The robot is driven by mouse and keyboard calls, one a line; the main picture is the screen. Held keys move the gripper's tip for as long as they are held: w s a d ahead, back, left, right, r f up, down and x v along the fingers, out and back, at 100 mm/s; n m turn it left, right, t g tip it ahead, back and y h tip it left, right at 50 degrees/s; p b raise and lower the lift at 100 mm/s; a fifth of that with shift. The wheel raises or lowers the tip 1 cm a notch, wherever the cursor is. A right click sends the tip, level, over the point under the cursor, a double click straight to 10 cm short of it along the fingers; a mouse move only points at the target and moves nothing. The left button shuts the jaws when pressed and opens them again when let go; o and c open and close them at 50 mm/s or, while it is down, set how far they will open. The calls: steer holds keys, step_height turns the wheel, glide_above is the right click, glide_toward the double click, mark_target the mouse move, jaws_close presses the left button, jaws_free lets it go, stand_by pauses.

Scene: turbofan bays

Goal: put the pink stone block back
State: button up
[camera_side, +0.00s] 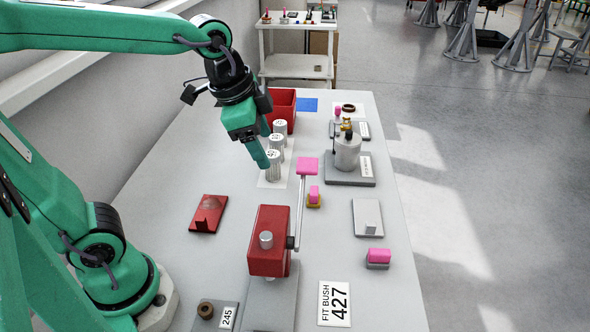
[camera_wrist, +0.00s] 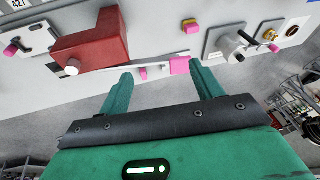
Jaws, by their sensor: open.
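Several pink pieces show, and I cannot tell for sure which one is the pink stone block. In the side view, a pink-topped block on a grey base (camera_side: 378,257) lies on the right of the table. A smaller pink-topped block on a yellow base (camera_side: 313,195) stands near the middle. A pink pad (camera_side: 307,167) tops the lever of the red machine (camera_side: 269,241). My gripper (camera_side: 264,146) is open and empty above the table, close to the silver cylinders (camera_side: 275,160). In the wrist view, nothing is held between my gripper's fingers (camera_wrist: 160,71).
A silver pot on a grey base (camera_side: 347,155) stands at the back right. A red bin (camera_side: 283,107) is at the back. A red plate (camera_side: 208,214) lies at left and a grey plate (camera_side: 367,217) at right. The right table edge drops to the floor.

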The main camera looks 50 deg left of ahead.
steer(key=s+a+f+n+t, duration=0.1)
steer(key=s+a+n, duration=0.3)
steer(key=s+n, duration=0.3)
steer(key=shift+s+f+n+t+y, duration=0.3)
steer(key=shift+s+f+n, duration=0.1)
steer(key=shift+s, duration=0.1)
steer(key=shift+a, duration=0.1)
stand_by(0.6)
